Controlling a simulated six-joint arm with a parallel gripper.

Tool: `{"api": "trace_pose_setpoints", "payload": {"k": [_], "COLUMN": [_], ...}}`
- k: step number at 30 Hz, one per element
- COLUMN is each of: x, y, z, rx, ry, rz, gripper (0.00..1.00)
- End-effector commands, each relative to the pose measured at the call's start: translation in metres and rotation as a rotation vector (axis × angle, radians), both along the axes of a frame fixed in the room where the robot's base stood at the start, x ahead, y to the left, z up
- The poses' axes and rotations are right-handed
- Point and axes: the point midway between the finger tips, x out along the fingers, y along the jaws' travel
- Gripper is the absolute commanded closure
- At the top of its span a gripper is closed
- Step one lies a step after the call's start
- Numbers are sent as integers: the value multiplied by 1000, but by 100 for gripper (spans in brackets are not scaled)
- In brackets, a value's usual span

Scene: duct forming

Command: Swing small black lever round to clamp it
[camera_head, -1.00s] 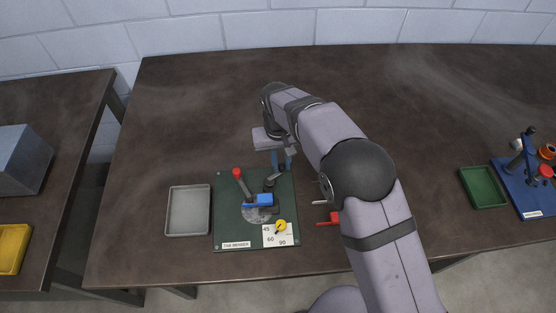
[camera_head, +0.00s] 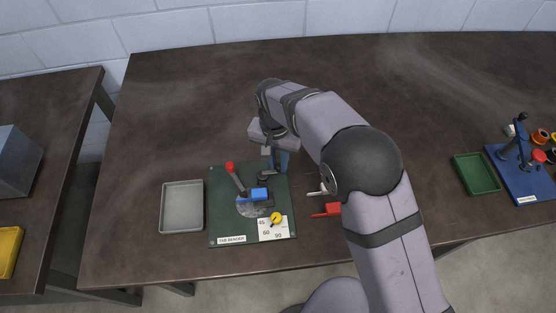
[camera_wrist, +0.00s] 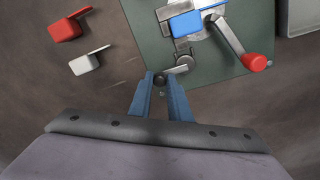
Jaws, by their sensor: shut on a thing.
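The tab bender's green base (camera_head: 222,222) lies on the bench, with a blue block (camera_head: 259,194) on it; the block also shows in the wrist view (camera_wrist: 184,23). The small black lever (camera_head: 265,179) is at the base's far side, behind the blue block. In the wrist view its dark knob (camera_wrist: 160,82) sits between my fingertips, and its arm runs right towards a round pivot. My gripper (camera_head: 277,165) is shut on this knob, with both blue fingers (camera_wrist: 163,80) beside it. In the head view the fingers partly hide the lever's end.
A red-knobbed handle (camera_head: 230,167) rises on the base's left, close to the lever. A yellow knob (camera_head: 276,218) and angle card are at the front. A grey tray (camera_head: 182,207) stands left. A red piece (camera_head: 331,209) and a pale piece (camera_head: 318,192) lie right. The far bench is clear.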

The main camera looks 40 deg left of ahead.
Motion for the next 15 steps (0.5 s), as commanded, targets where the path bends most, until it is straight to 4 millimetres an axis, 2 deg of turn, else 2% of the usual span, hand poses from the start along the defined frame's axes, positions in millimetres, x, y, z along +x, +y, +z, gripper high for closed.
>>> {"api": "trace_pose_setpoints", "payload": {"k": [9, 10, 12, 15], "x": [1, 1, 1, 0], "y": [0, 0, 0, 0], "z": [2, 2, 1, 1], "rx": [2, 2, 2, 1], "ry": [-2, -2, -2, -1], "rz": [-2, -2, -2, -2], "gripper": [100, 78, 65, 65]}}
